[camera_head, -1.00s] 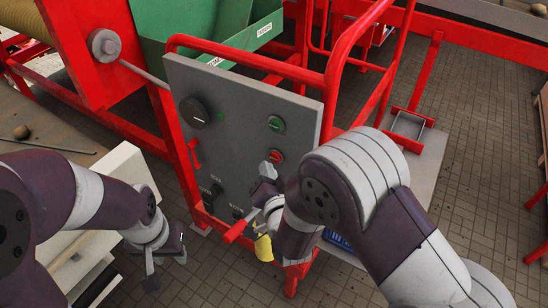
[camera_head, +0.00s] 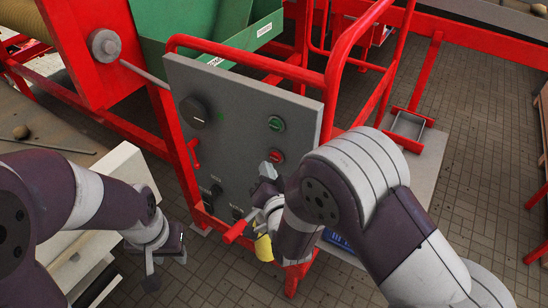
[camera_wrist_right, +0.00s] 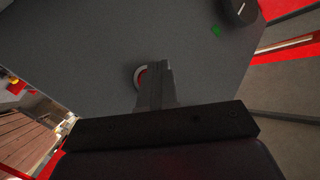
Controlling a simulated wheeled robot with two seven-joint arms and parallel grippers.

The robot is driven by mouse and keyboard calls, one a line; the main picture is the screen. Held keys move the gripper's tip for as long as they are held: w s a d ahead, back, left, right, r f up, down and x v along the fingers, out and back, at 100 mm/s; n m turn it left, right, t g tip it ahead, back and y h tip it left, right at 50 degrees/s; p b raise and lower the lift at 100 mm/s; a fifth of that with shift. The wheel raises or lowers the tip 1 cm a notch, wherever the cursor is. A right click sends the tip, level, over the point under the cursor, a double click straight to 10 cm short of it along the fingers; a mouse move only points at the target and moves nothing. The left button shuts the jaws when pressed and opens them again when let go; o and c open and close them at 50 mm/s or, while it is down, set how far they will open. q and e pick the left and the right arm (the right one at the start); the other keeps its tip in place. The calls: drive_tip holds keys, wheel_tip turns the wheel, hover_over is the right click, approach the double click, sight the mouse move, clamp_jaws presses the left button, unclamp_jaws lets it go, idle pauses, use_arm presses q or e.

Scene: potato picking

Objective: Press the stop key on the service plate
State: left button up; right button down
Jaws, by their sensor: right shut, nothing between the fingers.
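The grey service plate (camera_head: 235,125) stands upright on the red frame. It has a green key (camera_head: 276,123) at the upper right and the red stop key (camera_head: 277,156) below it. My right gripper (camera_head: 267,170) is shut and empty, with its fingertips just below the stop key in the head view. In the right wrist view the shut fingers (camera_wrist_right: 157,66) partly cover the red key in its pale ring (camera_wrist_right: 138,77). I cannot tell whether they touch it. My left gripper (camera_head: 166,268) hangs left of the plate, its fingers apart and empty.
The plate also carries a black rotary knob (camera_head: 194,112), a red lever (camera_head: 194,153) and small black switches (camera_head: 216,190). A red handrail (camera_head: 250,58) curves over the plate. A yellow item (camera_head: 263,247) hangs below my right gripper.

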drive_tip(key=shift+w+d, duration=0.1)
drive_tip(key=shift+w, duration=0.05)
drive_tip(key=shift+w+d, duration=0.15)
drive_tip(key=shift+w, duration=0.1)
drive_tip(key=shift+w+d+b, duration=0.25)
drive_tip(key=shift+w+b, duration=0.05)
drive_tip(key=shift+b, duration=0.1)
idle(0.8)
idle(0.3)
drive_tip(key=shift+s+a, duration=0.5)
drive_tip(key=shift+s, duration=0.2)
drive_tip(key=shift+a, duration=0.1)
drive_tip(key=s+a, duration=0.1)
drive_tip(key=s, duration=0.1)
drive_tip(key=s+a, duration=0.1)
drive_tip(key=s, duration=0.1)
drive_tip(key=shift+a, duration=0.35)
